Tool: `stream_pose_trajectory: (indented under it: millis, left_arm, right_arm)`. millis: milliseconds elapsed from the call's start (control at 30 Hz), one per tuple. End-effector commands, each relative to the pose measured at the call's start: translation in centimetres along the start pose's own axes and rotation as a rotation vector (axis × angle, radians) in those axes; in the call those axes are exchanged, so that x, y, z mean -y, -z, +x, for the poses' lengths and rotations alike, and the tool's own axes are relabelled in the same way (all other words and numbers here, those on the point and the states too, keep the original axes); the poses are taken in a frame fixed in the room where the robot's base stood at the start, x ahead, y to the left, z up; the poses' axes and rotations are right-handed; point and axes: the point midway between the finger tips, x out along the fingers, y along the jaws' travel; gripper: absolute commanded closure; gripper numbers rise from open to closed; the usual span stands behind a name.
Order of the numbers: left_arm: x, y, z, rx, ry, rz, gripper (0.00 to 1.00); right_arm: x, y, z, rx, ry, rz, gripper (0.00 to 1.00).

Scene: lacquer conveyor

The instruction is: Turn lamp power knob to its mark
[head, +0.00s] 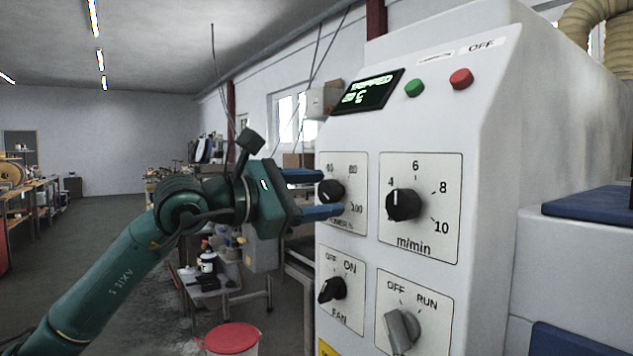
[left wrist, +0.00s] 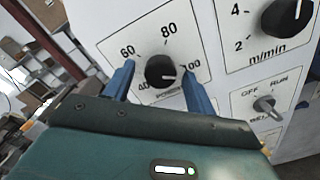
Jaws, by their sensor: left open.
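The lamp power knob (head: 331,191) is a round black knob on a white plate marked POWER % on the machine's front. In the left wrist view the knob (left wrist: 160,71) shows a white pointer line on its right side, toward the 100. The numbers 40, 60, 80 and 100 run around it. My left gripper (head: 339,193) is open, with one blue finger above the knob and one below it in the head view. In the left wrist view its fingers (left wrist: 158,69) stand on both sides of the knob, with gaps showing. My right gripper is out of view.
A m/min knob (head: 403,204) sits close to the right, the FAN switch (head: 331,290) below and the OFF/RUN switch (head: 402,331) lower right. Above are a display (head: 367,93), a green button (head: 414,88) and a red button (head: 461,79). A red-lidded bucket (head: 232,338) stands below.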

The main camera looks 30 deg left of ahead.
Motion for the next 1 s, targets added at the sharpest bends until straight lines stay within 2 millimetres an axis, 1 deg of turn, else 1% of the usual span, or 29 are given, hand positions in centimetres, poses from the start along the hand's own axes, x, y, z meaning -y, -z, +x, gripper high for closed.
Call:
stream_pose_trajectory:
  millis: [267,800,1000]
  left_arm:
    - [0.03,0.03,0.14,0.0,0.0,-0.001,0.44]
    - [0.02,0.03,0.11,-0.001,0.0,-0.001,0.88]
    - [0.04,0.05,0.11,0.0,0.0,-0.013,0.89]
  right_arm:
    - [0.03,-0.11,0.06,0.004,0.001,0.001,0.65]
    - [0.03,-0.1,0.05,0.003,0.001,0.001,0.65]
    - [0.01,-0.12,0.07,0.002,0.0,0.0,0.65]
